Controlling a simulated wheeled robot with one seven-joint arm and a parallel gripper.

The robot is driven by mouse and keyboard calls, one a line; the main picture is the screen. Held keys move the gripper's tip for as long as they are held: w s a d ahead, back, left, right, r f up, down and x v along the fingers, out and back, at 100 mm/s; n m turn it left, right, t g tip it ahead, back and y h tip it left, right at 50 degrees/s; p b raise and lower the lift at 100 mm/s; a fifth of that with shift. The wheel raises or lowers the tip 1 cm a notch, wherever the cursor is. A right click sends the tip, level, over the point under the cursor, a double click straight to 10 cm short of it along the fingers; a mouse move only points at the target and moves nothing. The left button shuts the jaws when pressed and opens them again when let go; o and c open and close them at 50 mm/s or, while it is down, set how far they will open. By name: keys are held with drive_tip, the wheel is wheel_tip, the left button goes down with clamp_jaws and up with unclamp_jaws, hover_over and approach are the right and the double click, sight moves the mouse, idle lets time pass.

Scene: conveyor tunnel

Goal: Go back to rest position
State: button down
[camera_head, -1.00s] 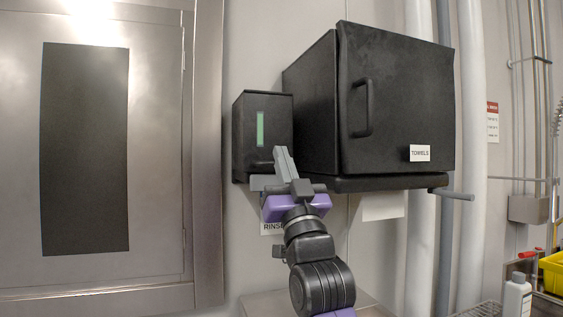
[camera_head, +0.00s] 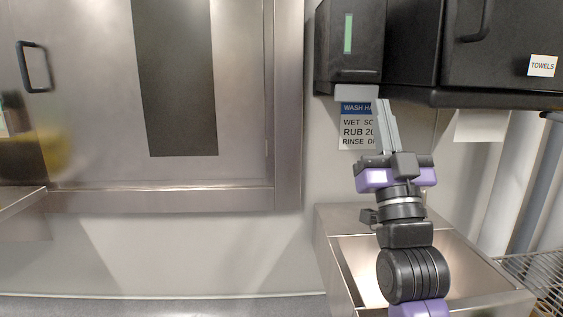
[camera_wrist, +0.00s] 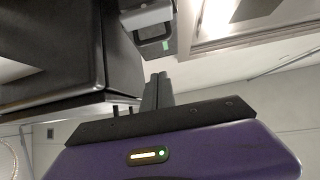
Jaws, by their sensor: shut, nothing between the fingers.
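My gripper (camera_head: 384,112) points up in the head view, below and slightly right of the black soap dispenser (camera_head: 348,48) with a green strip. Its two grey fingers are together and hold nothing. In the wrist view my gripper (camera_wrist: 157,84) is also shut, with the dispenser (camera_wrist: 150,30) beyond the fingertips. Whether the fingertips touch the dispenser's grey lower part (camera_head: 356,92) cannot be told. My arm rises in front of a metal sink basin (camera_head: 460,262).
A black towel cabinet (camera_head: 480,70) with a handle hangs to the right, just beside my gripper. A hand-wash sign (camera_head: 356,130) is on the wall behind the fingers. A steel door (camera_head: 238,90) fills the left. A wire rack (camera_head: 540,275) stands at the lower right.

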drive_tip(key=s+f+g, duration=0.2)
drive_tip(key=s+f, duration=0.4)
drive_tip(key=f, duration=0.4)
drive_tip(key=s+f+g, duration=0.1)
drive_tip(key=s+f, duration=0.5)
drive_tip(key=f, duration=0.4)
drive_tip(key=s+f+g, duration=0.2)
drive_tip(key=s+f, duration=0.5)
drive_tip(key=f, duration=0.3)
drive_tip(key=s+f+g, duration=0.3)
drive_tip(key=s+f, duration=0.2)
drive_tip(key=s, duration=0.4)
drive_tip(key=s+f+g, duration=0.2)
drive_tip(key=s+f, duration=0.3)
drive_tip(key=s, duration=0.4)
drive_tip(key=s+f+g, duration=0.3)
drive_tip(key=s+f, duration=0.2)
drive_tip(key=s, duration=0.4)
wheel_tip(320, 180, up, 21)
drive_tip(key=p, duration=2)
